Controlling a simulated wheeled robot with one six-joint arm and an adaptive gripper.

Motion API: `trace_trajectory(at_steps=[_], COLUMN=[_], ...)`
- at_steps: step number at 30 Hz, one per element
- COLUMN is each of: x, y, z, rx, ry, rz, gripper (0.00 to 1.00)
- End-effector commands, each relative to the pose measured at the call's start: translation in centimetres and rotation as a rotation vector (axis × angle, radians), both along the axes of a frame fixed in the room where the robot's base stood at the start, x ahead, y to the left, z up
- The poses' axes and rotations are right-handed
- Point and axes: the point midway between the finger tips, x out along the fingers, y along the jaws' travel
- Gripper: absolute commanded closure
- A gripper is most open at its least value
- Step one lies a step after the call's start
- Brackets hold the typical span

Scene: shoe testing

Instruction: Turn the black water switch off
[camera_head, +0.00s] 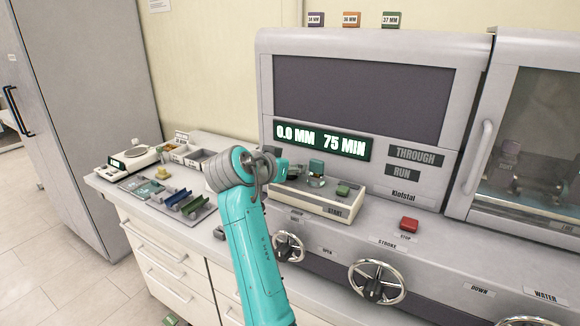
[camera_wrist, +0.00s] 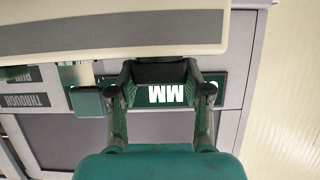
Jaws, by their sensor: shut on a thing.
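The label WATER (camera_head: 545,295) is on the machine front at the lower right. Below it, a chrome wheel (camera_head: 527,321) is cut by the picture's bottom edge. I cannot tell whether the black water switch shows there. My gripper (camera_wrist: 161,82) is far to the left of that label, in front of the green display. In the wrist view its two fingers are closed on a small dark piece (camera_wrist: 160,71), which I cannot identify.
Spoked wheels (camera_head: 377,283) with dark hubs and a red STOP button (camera_head: 409,224) are on the front. A scale (camera_head: 127,162) and a sample tray (camera_head: 190,224) lie left on the counter.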

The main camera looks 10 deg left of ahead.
Motion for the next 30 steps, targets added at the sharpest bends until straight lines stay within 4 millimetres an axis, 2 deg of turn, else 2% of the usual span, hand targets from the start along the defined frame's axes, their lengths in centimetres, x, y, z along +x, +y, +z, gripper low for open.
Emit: trace_trajectory(at_steps=[11,30], x=[0.04,0.08], y=[-0.21,-0.17], z=[-0.11,-0.13], rx=[0.002,0.0], ry=[0.003,0.003], rz=[0.135,0.639], gripper=[0.86,0.86])
